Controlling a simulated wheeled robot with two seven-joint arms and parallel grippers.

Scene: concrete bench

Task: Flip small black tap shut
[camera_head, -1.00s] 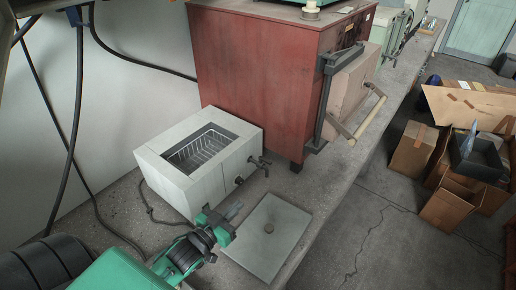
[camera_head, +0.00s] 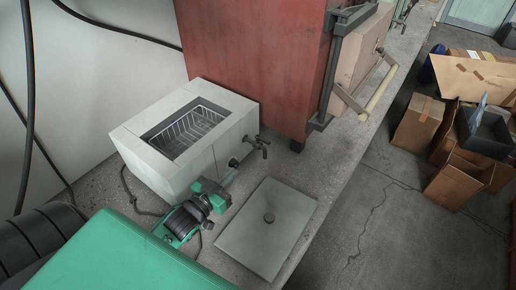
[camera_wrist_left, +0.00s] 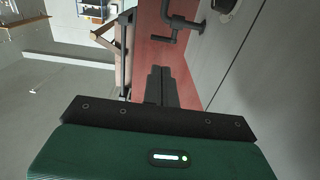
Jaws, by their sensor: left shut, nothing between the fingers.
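The small black tap (camera_head: 257,143) sticks out of the front face of the pale grey water bath (camera_head: 190,165), near its right end. In the left wrist view the tap (camera_wrist_left: 180,27) is dark, with a crossbar handle, and lies beyond the fingertips. My left gripper (camera_head: 231,173) is green and black, shut and empty. It is beside the bath's front face, to the lower left of the tap and apart from it. Its shut fingers (camera_wrist_left: 160,84) point toward the red cabinet in the wrist view. My right gripper is out of view.
A dark round knob (camera_head: 234,162) is on the bath's front, close to my left fingertips. A flat grey lid (camera_head: 267,228) with a knob lies on the bench in front. The red cabinet (camera_head: 255,60) stands behind. The bench edge drops to the floor at right.

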